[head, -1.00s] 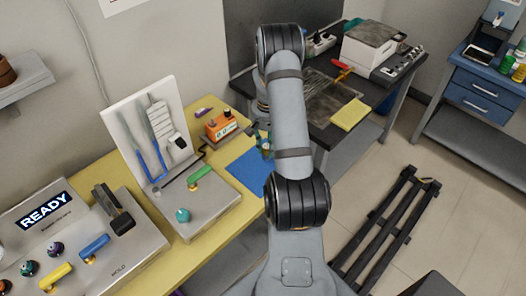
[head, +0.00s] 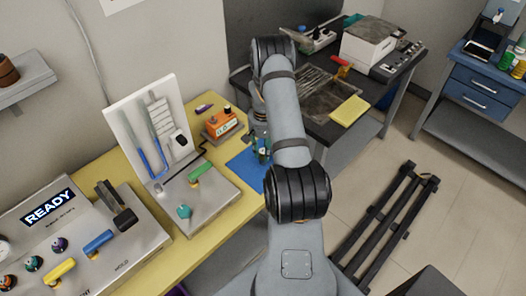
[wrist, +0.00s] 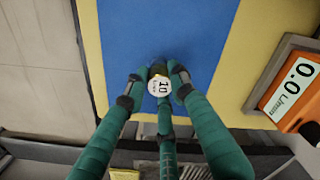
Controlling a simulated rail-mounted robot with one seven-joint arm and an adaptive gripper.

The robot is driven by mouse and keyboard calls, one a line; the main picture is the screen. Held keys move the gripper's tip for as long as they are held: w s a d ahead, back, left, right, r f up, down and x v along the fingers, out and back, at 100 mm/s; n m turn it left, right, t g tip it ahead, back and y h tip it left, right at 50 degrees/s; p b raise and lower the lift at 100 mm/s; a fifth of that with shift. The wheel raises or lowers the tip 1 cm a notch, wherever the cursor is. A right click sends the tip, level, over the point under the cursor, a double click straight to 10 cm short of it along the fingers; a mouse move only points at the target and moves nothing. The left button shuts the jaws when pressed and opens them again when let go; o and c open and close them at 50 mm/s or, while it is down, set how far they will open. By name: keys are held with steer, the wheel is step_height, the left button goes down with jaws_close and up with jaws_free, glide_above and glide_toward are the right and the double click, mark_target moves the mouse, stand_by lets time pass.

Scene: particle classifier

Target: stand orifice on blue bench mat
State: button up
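The blue bench mat (head: 243,171) lies on the yellow bench, and it also fills the middle of the wrist view (wrist: 160,30). My gripper (wrist: 157,80) has green fingers with dark tips. The tips close around the orifice, a small part with a round white face marked "10" (wrist: 160,87) and a dark, brassy bit beside it. The orifice is over the mat. I cannot tell whether its base touches the mat. In the head view my gripper (head: 262,148) is small above the mat, and the orifice cannot be made out.
An orange meter reading 0.0 (wrist: 295,85) stands right of the mat in the wrist view; the head view shows it behind the mat (head: 221,124). A steel panel with green and teal knobs (head: 205,208) is left of the mat. Most mat surface is clear.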

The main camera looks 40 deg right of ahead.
mark_target(263, 151)
steer(key=o, duration=0.4)
steer(key=shift+o, duration=0.2)
steer(key=shift+r, duration=0.1)
steer(key=shift+r+p, duration=0.25)
steer(key=shift+p, duration=0.05)
steer(key=shift+w+r+b, duration=0.1)
steer(key=shift+r+b, duration=0.25)
steer(key=shift+b, duration=0.05)
step_height(263, 151, up, 11)
steer(key=b, duration=0.2)
steer(key=shift+b, duration=0.35)
